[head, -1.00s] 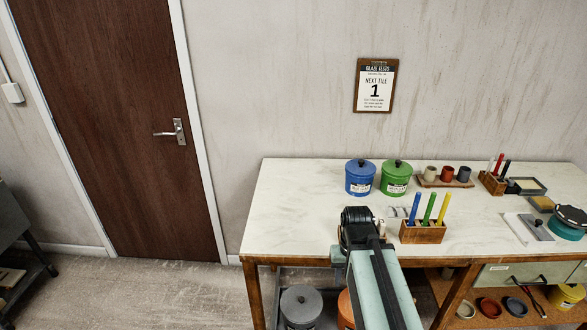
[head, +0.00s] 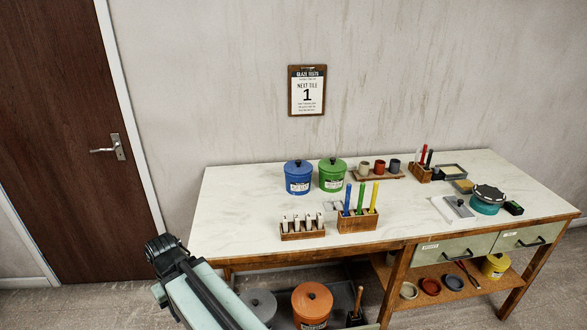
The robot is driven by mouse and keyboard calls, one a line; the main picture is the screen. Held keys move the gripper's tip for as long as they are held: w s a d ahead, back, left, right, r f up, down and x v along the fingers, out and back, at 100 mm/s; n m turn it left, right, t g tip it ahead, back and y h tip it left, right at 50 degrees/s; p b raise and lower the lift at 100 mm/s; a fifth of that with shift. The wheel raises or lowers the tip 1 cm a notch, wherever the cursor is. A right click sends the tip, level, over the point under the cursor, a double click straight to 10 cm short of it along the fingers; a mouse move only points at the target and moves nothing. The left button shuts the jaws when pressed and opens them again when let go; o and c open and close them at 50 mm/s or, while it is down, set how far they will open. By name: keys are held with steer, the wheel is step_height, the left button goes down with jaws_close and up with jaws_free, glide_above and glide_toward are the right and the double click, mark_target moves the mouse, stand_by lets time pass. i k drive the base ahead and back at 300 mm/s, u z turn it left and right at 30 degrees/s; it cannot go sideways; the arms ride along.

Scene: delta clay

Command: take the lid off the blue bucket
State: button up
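The blue bucket (head: 298,182) stands upright at the back of the white-topped table, near its left end. Its blue lid (head: 298,164) with a dark knob sits on top. A green lidded bucket (head: 332,176) stands close on its right. My arm reaches up from the bottom, left of the table's front edge, well short of the blue bucket. My gripper's fingers are not visible; only the dark arm joint and pale links show.
A rack of small white pieces (head: 303,230) and a wooden block with coloured sticks (head: 358,218) stand in front of the buckets. The tabletop (head: 235,205) left of the blue bucket is clear. Grey and orange lidded buckets (head: 312,302) stand below.

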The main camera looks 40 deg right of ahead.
mark_target(295, 168)
steer(key=u, duration=0.1)
steer(key=i, duration=1)
steer(key=z, duration=0.1)
